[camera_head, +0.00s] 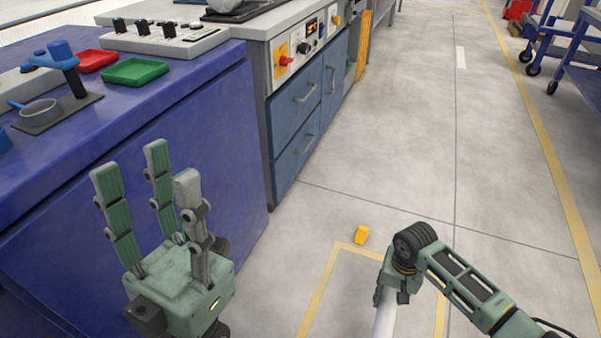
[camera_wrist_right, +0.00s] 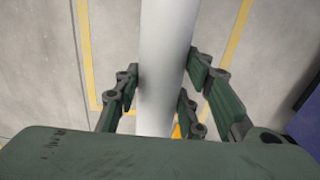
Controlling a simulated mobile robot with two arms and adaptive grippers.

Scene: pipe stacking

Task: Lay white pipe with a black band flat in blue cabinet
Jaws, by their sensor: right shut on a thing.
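My right gripper (camera_head: 391,281) is shut on a white pipe (camera_head: 385,322), which runs down out of the bottom of the head view. In the right wrist view the white pipe (camera_wrist_right: 163,65) passes between the fingers of my right gripper (camera_wrist_right: 166,95). No black band shows on the visible part of the pipe. My left gripper (camera_head: 150,190) is open and empty, its fingers pointing up, in front of the blue cabinet (camera_head: 190,130). The cabinet's inside is not visible.
On the blue top stand a green tray (camera_head: 134,71), a red tray (camera_head: 94,60) and a pan (camera_head: 40,110). A grey-blue drawer unit (camera_head: 300,110) stands beyond. Blue carts (camera_head: 570,45) stand far right. The middle floor is clear.

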